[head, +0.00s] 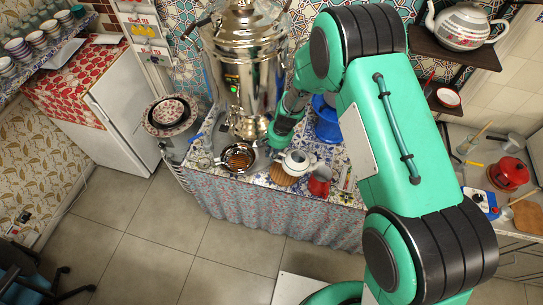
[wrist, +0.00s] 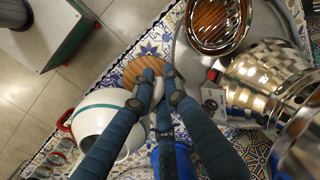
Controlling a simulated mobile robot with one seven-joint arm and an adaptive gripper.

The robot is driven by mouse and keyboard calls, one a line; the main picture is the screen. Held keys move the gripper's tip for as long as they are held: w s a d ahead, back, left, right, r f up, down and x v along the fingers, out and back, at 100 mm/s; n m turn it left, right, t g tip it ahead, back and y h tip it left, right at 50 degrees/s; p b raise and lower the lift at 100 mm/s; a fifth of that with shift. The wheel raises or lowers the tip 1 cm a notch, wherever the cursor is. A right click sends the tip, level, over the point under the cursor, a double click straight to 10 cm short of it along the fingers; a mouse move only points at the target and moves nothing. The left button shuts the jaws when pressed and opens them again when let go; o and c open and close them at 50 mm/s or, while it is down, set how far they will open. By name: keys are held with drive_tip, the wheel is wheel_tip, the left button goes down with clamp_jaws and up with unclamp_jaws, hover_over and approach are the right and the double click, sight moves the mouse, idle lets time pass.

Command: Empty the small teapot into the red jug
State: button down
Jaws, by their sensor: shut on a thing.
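The small white teapot (head: 297,161) is at the front of the patterned table, by a round wooden trivet (head: 283,177). In the wrist view the teapot (wrist: 92,117) is large at the left, partly behind a finger. My gripper (wrist: 160,85) is shut on a white part of it, apparently the handle; the fingers hide the grip. I cannot tell whether the teapot touches the trivet. The red jug (head: 319,184) stands just right of the teapot in the head view. Only a little red shows past the teapot in the wrist view.
The shiny samovar (head: 243,75) stands behind and left of the teapot. A bowl with a wooden-looking inside (head: 238,158) is at the left on a metal tray. A blue container (head: 327,125) is close behind the teapot. The floor in front is clear.

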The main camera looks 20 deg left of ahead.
drive_tip(key=shift+f+y+b, duration=0.1)
drive_tip(key=shift+y+b, duration=0.3)
drive_tip(key=shift+b, duration=1.85)
